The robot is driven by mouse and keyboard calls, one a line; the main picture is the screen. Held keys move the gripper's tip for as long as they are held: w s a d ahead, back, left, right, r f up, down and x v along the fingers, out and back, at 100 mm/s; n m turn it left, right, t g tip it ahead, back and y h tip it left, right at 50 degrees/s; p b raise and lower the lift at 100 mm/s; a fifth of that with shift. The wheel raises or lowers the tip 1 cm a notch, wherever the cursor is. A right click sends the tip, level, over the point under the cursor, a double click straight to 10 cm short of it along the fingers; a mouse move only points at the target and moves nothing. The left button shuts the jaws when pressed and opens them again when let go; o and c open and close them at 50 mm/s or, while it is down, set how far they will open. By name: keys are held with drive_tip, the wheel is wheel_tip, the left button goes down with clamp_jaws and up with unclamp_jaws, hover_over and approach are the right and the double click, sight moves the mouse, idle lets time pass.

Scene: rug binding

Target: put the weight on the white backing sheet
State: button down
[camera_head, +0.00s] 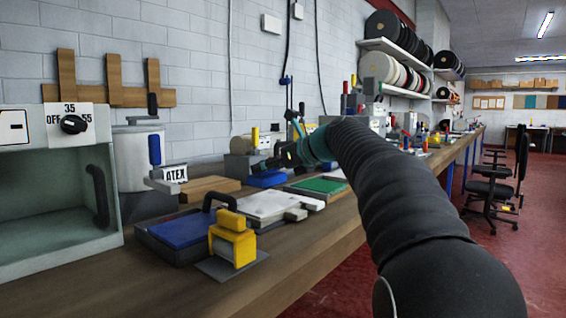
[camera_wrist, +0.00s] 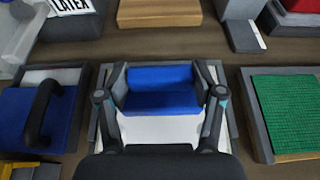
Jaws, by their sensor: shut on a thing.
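The weight, a blue block (camera_wrist: 160,92) with a stepped face, is between the two fingers of my gripper (camera_wrist: 162,78) in the wrist view. My gripper is shut on its sides. The white backing sheet (camera_wrist: 150,132) lies below the weight on a grey plate, partly hidden by the block and my gripper. In the head view the white sheet (camera_head: 268,204) lies on the bench, and my gripper (camera_head: 284,156) is behind and above it. A blue shape (camera_head: 268,179) under the gripper there appears to be the weight. I cannot tell whether it touches the sheet.
A blue pad (camera_head: 185,231) with a black handle is left of the sheet. A yellow clamp (camera_head: 232,244) stands in front of it. A green pad (camera_head: 318,186) is to the right and a wooden block (camera_head: 209,188) behind. The bench front (camera_head: 300,250) is clear.

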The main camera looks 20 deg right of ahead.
sight(276, 180)
drive_tip(key=shift+a+f, duration=0.1)
drive_tip(key=shift+a, duration=0.05)
drive_tip(key=shift+f+b, duration=0.65)
drive_tip(key=shift+f, duration=1.2)
drive_tip(key=shift+f, duration=0.1)
drive_tip(key=shift+c, duration=0.8)
unclamp_jaws()
drive_tip(key=shift+f, duration=0.15)
drive_tip(key=shift+s+d+r, duration=0.1)
drive_tip(key=shift+d+r, duration=0.1)
drive_tip(key=shift+r, duration=0.05)
drive_tip(key=v, duration=1.1)
drive_tip(key=shift+s+p, duration=0.25)
drive_tip(key=shift+p, duration=0.05)
drive_tip(key=shift+d, duration=0.15)
